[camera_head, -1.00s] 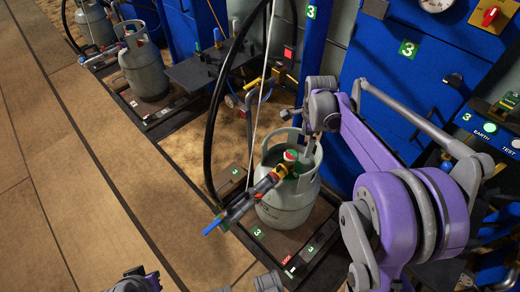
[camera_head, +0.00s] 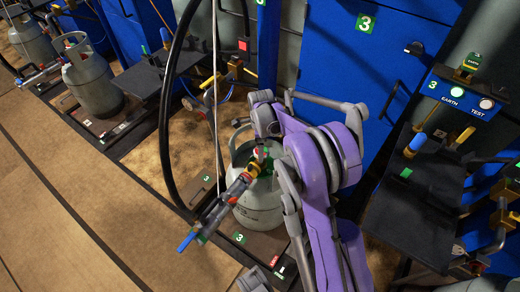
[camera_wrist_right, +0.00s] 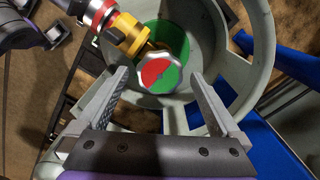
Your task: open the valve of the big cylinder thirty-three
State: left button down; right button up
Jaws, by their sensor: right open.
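The big grey cylinder (camera_head: 258,212) stands upright at the station marked with green 3 labels. Its round valve knob, red and green on top, shows in the right wrist view (camera_wrist_right: 158,73). A yellow brass fitting (camera_wrist_right: 128,38) with a red-ringed coupling joins the valve beside the knob. My right gripper (camera_wrist_right: 160,76) is open above the cylinder's top, its fingers on either side of the knob with visible gaps. In the head view my right arm hides part of the cylinder's top and its collar.
The cylinder's collar (camera_wrist_right: 262,50) curves around the valve, close to my right finger. A hose with a blue-ended lever (camera_head: 188,241) runs to the lower left. Another grey cylinder (camera_head: 92,82) stands left.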

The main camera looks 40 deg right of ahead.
jog(key=shift+f, duration=0.45)
jog(key=shift+c, duration=0.2)
jog(key=c, duration=1.2)
